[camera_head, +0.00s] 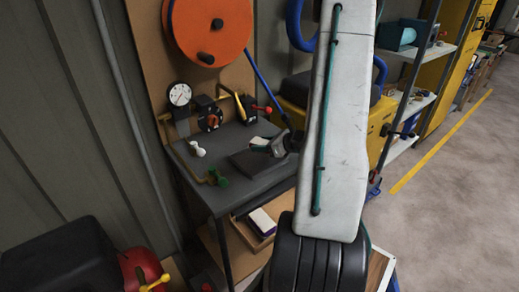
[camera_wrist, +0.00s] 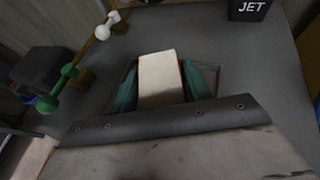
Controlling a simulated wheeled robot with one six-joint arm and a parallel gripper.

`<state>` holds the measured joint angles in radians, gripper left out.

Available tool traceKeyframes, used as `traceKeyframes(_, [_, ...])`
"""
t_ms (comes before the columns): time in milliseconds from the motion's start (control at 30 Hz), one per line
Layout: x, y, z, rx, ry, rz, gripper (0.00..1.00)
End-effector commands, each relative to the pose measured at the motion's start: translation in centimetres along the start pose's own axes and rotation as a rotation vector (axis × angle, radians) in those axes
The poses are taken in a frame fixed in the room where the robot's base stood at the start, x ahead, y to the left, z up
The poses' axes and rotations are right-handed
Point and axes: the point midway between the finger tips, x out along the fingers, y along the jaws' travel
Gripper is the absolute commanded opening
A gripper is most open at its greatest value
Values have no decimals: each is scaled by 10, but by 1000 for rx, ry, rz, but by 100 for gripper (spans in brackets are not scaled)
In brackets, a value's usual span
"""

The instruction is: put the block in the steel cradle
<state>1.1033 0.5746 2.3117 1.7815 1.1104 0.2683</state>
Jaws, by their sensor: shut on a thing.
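A pale cream block (camera_wrist: 160,72) is held between the teal fingers of my gripper (camera_wrist: 162,88) in the wrist view. In the head view a small white part of the block (camera_head: 259,141) shows at my gripper (camera_head: 270,146), over the bench. A dark grey, low, box-like thing (camera_head: 246,164), which looks like the steel cradle, lies on the bench just beneath. In the wrist view its grey edge (camera_wrist: 213,74) shows around the fingers. I cannot tell whether the block is inside it or above it. My arm hides the bench's right part.
On the bench (camera_head: 222,192) stand a white-handled valve (camera_head: 196,149) and a green-handled valve (camera_head: 217,179). A dial gauge (camera_head: 180,95) and an orange reel (camera_head: 207,30) are behind. A dark "JET" box (camera_wrist: 250,9) is at the wrist view's top. Shelf below holds a wooden tray (camera_head: 243,228).

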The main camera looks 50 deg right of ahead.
Motion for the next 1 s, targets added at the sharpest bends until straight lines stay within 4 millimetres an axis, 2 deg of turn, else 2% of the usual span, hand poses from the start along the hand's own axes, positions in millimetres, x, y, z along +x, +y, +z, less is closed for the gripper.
traceKeyframes(200, [17,9,-24,-3,1,15,25])
traceKeyframes(567, [18,9,-27,-4,1,15,25])
traceKeyframes(600, [18,8,-27,-4,1,14,57])
traceKeyframes(667, [18,8,-27,-4,1,14,71])
traceKeyframes(1000, [16,7,-24,-5,0,11,71])
